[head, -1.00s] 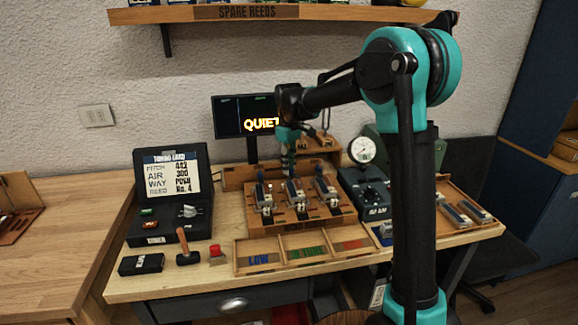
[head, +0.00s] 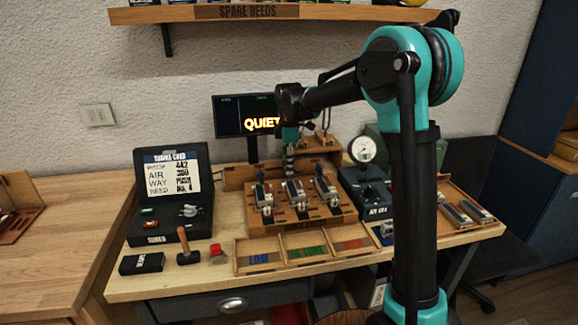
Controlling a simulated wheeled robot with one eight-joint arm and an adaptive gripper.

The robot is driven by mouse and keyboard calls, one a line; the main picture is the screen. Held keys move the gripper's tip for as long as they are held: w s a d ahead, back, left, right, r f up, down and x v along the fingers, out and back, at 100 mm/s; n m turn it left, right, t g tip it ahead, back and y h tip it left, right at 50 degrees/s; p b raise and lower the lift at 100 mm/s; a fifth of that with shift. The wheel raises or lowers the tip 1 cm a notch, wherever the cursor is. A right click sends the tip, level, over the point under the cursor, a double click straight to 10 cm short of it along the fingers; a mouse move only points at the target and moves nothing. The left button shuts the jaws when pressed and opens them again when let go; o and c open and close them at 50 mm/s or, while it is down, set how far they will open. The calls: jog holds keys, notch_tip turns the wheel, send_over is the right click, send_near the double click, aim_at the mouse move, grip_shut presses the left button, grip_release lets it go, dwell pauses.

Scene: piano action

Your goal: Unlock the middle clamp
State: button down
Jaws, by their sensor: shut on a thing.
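Three clamp units stand in a row on a wooden fixture block (head: 327,218) on the bench: a left one (head: 263,198), the middle clamp (head: 296,194) and a right one (head: 326,189). My gripper (head: 289,172) points down at the top of the middle clamp, touching or nearly touching it. Its fingers are closed, on what looks like the upper part of the middle clamp. The fingers hide part of the clamp, and the lever's exact position is too small to tell.
A tray with labelled compartments (head: 305,259) lies in front of the block. A dark control box (head: 368,190) and a gauge (head: 363,149) are at right. A screen (head: 246,115) reads "QUIET".

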jog(key=shift+n, duration=0.3)
jog(key=c, duration=1.4)
grip_release()
